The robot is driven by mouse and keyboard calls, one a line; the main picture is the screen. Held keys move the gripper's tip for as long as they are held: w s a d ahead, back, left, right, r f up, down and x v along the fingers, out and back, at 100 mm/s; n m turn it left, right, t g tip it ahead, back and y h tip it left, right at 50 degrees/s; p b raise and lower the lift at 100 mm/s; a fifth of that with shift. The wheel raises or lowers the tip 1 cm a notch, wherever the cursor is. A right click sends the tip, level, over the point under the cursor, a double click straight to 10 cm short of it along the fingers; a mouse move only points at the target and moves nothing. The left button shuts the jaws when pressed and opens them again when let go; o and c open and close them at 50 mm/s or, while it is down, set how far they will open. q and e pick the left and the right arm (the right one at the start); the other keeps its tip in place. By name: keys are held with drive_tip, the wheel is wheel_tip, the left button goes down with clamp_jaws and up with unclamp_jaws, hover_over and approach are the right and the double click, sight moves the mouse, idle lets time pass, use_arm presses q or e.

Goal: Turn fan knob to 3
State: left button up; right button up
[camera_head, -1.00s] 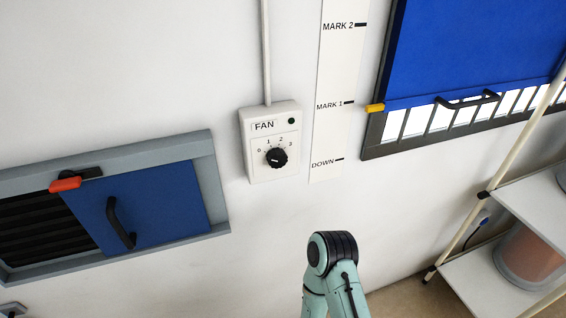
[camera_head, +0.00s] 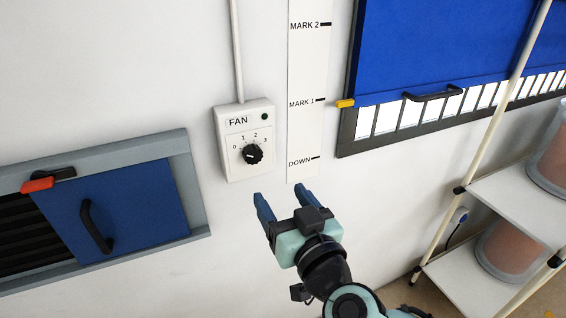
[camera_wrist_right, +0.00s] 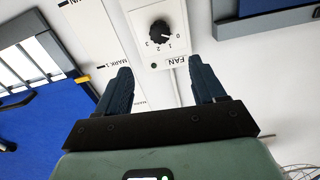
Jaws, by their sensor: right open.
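The fan box (camera_head: 229,165) is a white wall box labelled FAN, with a round black knob (camera_head: 252,154) and the numbers 0 to 3 around it. The knob's pale mark seems to lie toward the 0 side, but it is small. My right gripper (camera_head: 281,193) is open and empty, below and right of the box and apart from it. In the right wrist view, the knob (camera_wrist_right: 159,32) shows upside down beyond the gap between the open fingers (camera_wrist_right: 160,75). My left gripper is not in view.
A blue sliding door (camera_head: 140,215) with a black handle is at lower left. A white strip (camera_head: 305,130) with marks is right of the box. A blue shutter (camera_head: 440,45) covers a barred window. A shelf rack (camera_head: 515,208) stands at right. The wall below the box is clear.

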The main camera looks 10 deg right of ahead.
sight(255, 156)
drive_tip(key=x, duration=1.3)
drive_tip(key=shift+w+a+f, duration=0.1)
drive_tip(key=shift+w+a, duration=0.05)
drive_tip(key=shift+w, duration=0.05)
drive_tip(key=c, duration=1.1)
